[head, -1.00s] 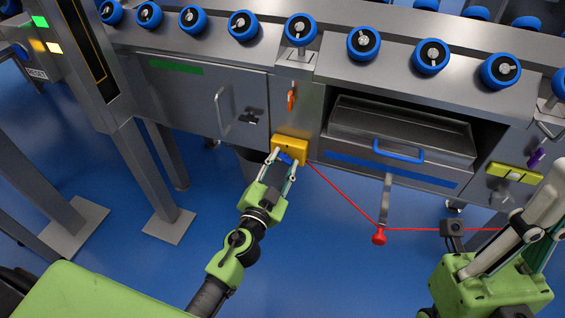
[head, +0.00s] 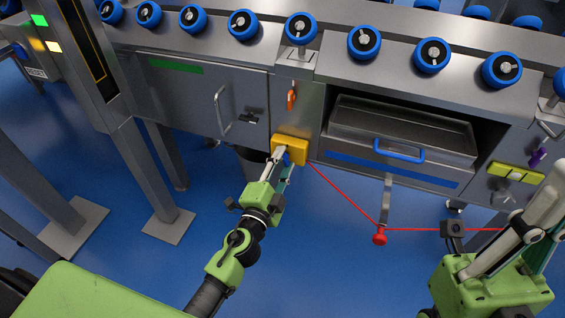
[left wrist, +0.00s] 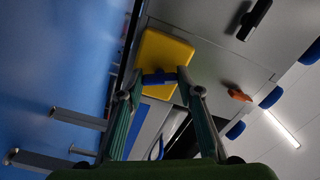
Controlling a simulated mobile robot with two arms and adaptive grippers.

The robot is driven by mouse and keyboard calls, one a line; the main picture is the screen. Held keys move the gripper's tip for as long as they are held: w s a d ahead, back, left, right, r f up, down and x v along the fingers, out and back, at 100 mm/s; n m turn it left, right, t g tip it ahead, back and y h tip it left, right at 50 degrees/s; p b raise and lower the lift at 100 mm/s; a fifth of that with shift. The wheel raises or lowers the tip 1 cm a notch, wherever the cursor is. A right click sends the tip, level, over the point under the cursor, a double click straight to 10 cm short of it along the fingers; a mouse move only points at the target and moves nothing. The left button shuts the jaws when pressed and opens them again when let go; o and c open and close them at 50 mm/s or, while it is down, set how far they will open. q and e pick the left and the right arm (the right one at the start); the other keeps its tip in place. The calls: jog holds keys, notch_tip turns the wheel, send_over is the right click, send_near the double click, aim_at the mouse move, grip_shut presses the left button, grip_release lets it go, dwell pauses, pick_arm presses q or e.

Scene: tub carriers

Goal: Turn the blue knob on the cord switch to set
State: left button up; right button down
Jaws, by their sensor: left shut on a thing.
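The cord switch is a yellow box (head: 291,146) on the grey front panel, with a red cord (head: 340,188) running from it to the right. In the left wrist view the yellow box (left wrist: 166,58) fills the upper middle, and its blue knob (left wrist: 158,78) lies between my fingertips. My left gripper (head: 281,157) is at the box's lower face, shut on the blue knob, which the fingers largely hide in the head view. My right gripper (head: 540,222) is at the lower right, away from the switch; its fingertips overlap, so its opening is unclear.
An orange handle (head: 291,97) sits above the switch. To the right are a drawer with a blue handle (head: 398,152), a red ball (head: 379,238) on the cord and a yellow-green box (head: 515,173). A door handle (head: 219,112) stands out at left. The blue floor below is open.

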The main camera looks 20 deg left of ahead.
pick_arm(q)
jog(key=m, duration=0.4)
jog(key=shift+m, duration=0.4)
jog(key=shift+d, duration=0.1)
jog(key=o, duration=1.1)
jog(key=s, duration=1.2)
jog(key=shift+a, duration=0.25)
